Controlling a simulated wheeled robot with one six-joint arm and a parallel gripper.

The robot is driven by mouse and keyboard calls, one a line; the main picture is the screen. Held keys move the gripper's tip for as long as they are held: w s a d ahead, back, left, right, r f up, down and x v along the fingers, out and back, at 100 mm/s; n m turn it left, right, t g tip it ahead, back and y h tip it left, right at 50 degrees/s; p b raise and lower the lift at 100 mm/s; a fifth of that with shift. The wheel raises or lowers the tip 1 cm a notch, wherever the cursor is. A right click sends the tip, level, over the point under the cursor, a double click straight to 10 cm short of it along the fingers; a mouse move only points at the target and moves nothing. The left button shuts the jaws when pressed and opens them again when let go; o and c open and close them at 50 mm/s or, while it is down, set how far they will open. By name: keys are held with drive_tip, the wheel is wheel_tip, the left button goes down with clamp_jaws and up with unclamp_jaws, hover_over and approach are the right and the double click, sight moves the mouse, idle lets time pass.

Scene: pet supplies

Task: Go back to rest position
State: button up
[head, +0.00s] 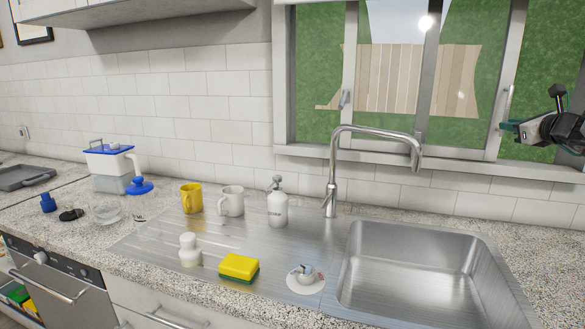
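My gripper (509,126) is at the right edge of the head view, raised in front of the window's right side. It is well above the counter and apart from everything on it. Its finger end points left, with dark and greenish parts showing. It is too small and side-on to tell whether the fingers are open or shut, and I see no object in it. Part of my arm is cut off by the right edge of the view.
A steel sink (420,270) with a tall faucet (333,170) lies below. On the counter are a soap dispenser (278,208), yellow mug (191,198), white mug (231,201), sponge (239,267), white bottle (189,251) and blue-lidded container (108,170). The counter right of the sink is clear.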

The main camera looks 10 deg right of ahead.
drive_tip(key=s+a+f+n+g+y, duration=0.2)
drive_tip(key=s+a+f+n+g, duration=0.15)
drive_tip(key=a+n, duration=0.4)
drive_tip(key=s+a+f+n+g+y, duration=0.3)
drive_tip(key=s+a+f+n, duration=0.1)
drive_tip(key=a, duration=0.7)
drive_tip(key=s+a+f+n+g+y, duration=0.2)
drive_tip(key=s+a+f+n+g, duration=0.15)
drive_tip(key=a+n, duration=0.4)
drive_tip(key=s+a+f+n+g+h, duration=0.2)
drive_tip(key=s+a+n, duration=0.5)
drive_tip(key=s, duration=0.6)
drive_tip(key=s+a+f+n+g+h, duration=0.3)
drive_tip(key=s+a+f+n, duration=0.2)
drive_tip(key=s, duration=0.7)
drive_tip(key=a+n, duration=0.2)
drive_tip(key=a, duration=0.1)
drive_tip(key=shift+s+h, duration=0.3)
drive_tip(key=shift+s, duration=0.05)
